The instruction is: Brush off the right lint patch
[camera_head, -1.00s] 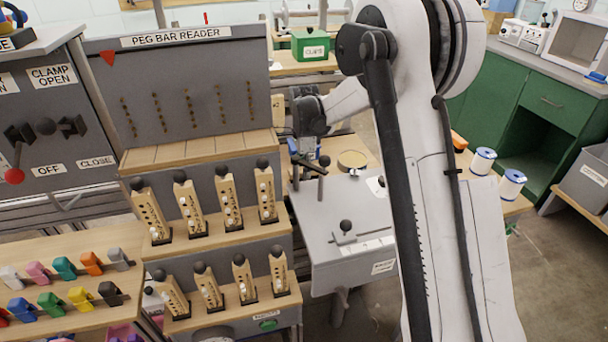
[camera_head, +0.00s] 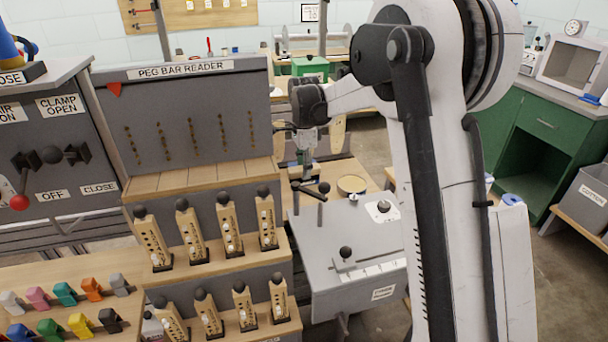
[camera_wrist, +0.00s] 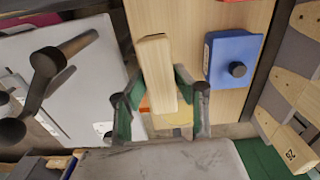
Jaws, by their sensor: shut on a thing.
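My gripper (camera_wrist: 160,108) has its two green-padded fingers on either side of a pale wooden bar (camera_wrist: 155,62) in the wrist view and is shut on it. The bar looks like a brush handle; I see no bristles. In the head view my gripper (camera_head: 304,148) hangs above the wooden table behind the grey machine (camera_head: 335,270); its fingertips and the bar are too small to make out there. I cannot make out a lint patch in either view. A white square with a grey round piece (camera_head: 383,208) lies on the grey machine's top.
A blue block with a dark knob (camera_wrist: 234,58) sits on the wooden surface right of the bar. A crossed rod with black balls (camera_head: 318,188) stands on the grey machine's rear. The peg bar reader (camera_head: 190,105) rises to the left. A tan disc (camera_head: 352,184) lies on the table.

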